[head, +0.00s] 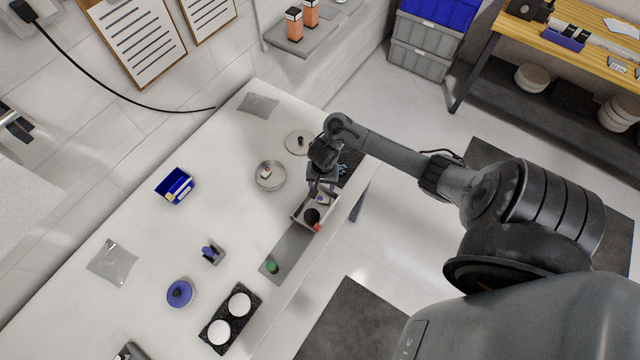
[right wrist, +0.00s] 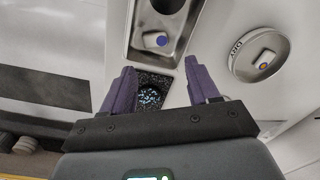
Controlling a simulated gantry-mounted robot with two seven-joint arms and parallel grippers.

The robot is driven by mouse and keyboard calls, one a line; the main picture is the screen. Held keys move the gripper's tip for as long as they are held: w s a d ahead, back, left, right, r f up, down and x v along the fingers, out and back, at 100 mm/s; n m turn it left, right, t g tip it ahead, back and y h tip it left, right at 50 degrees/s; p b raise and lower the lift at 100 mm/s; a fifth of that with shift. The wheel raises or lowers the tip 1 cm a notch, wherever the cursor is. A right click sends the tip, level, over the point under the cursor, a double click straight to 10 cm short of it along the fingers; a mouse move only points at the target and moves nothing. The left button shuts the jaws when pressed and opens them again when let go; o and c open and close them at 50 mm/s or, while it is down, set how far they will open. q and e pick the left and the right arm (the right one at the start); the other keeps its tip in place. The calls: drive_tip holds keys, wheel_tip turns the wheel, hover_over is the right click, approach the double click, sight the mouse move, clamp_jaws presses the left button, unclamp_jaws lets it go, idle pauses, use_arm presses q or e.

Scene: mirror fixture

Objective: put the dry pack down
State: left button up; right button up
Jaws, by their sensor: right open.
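My right gripper (head: 322,187) hangs over the table's right edge, beside a grey open tray (head: 299,216). In the right wrist view its two purple fingers (right wrist: 159,80) are apart with nothing between them. A small white pack with a blue dot (right wrist: 156,40) lies in the tray; it also shows in the head view (head: 320,198). A round dish marked DRY (right wrist: 236,68) holds another small white pack with a coloured dot (right wrist: 263,60). In the head view this dish (head: 283,184) is left of the gripper. I cannot tell which pack is the dry pack. My left gripper is not seen.
The tray also holds a black round part (head: 312,215). A round lid (head: 295,143), blue bin (head: 174,186), grey mat (head: 290,249) and black holder with white discs (head: 217,349) occupy the table.

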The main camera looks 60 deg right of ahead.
drive_tip(key=a+r+n+t, duration=0.35)
drive_tip(key=a+n, duration=0.65)
drive_tip(key=a, duration=0.5)
drive_tip(key=s+a+r+n, duration=0.2)
drive_tip(key=s+r+n, duration=0.1)
drive_tip(key=r, duration=0.3)
drive_tip(key=s+a+r+n, duration=0.2)
drive_tip(key=s+a+r, duration=0.1)
drive_tip(key=s+r, duration=0.3)
drive_tip(key=shift+s+a+n, duration=0.25)
drive_tip(key=shift+s+n, duration=0.05)
drive_tip(key=shift+n, duration=0.1)
drive_tip(key=shift+r, duration=0.1)
